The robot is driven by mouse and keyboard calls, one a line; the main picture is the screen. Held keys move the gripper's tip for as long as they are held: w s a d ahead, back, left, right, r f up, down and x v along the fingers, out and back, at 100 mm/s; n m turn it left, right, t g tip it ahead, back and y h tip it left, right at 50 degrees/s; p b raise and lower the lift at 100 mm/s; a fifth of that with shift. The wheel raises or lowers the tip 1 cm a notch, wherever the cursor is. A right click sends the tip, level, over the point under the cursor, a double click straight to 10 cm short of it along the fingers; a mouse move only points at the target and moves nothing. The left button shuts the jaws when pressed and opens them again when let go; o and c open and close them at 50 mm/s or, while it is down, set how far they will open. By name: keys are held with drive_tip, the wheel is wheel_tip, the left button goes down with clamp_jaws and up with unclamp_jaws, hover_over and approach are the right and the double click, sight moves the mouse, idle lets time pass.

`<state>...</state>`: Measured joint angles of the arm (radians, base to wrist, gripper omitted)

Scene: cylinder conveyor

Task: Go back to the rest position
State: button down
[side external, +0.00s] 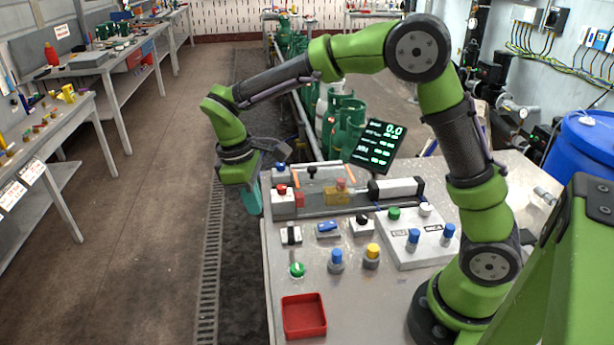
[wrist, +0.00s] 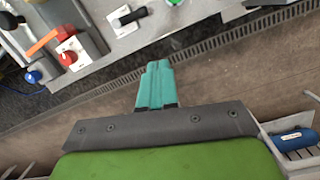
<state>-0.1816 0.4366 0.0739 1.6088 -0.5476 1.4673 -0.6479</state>
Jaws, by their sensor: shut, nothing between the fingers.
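My green arm reaches across from the right in the side external view. My gripper (side external: 252,197), with teal fingers, hangs just beyond the left edge of the grey metal table (side external: 345,262). It points down over the floor beside the drain grate. In the wrist view the teal fingers (wrist: 155,68) are together, with nothing between them. The gripper touches nothing that I can see.
The table carries a red tray (side external: 304,316), a green knob (side external: 297,270), a button box (side external: 417,240) and a pneumatic cylinder (side external: 396,189). A dark display (side external: 376,146) and green gas cylinders (side external: 349,125) stand behind. The floor at left (side external: 150,200) is clear.

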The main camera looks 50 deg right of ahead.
drive_tip(key=s+d+r+m+t+y, duration=0.1)
drive_tip(key=s+r+m+t, duration=0.3)
drive_tip(key=s, duration=0.4)
drive_tip(key=s+d+r+m+t+y, duration=0.2)
drive_tip(key=s+r+m, duration=0.4)
drive_tip(key=s, duration=0.3)
drive_tip(key=shift+s+d+r+t, duration=0.2)
drive_tip(key=shift+d+t, duration=0.7)
drive_tip(key=shift+t, duration=0.3)
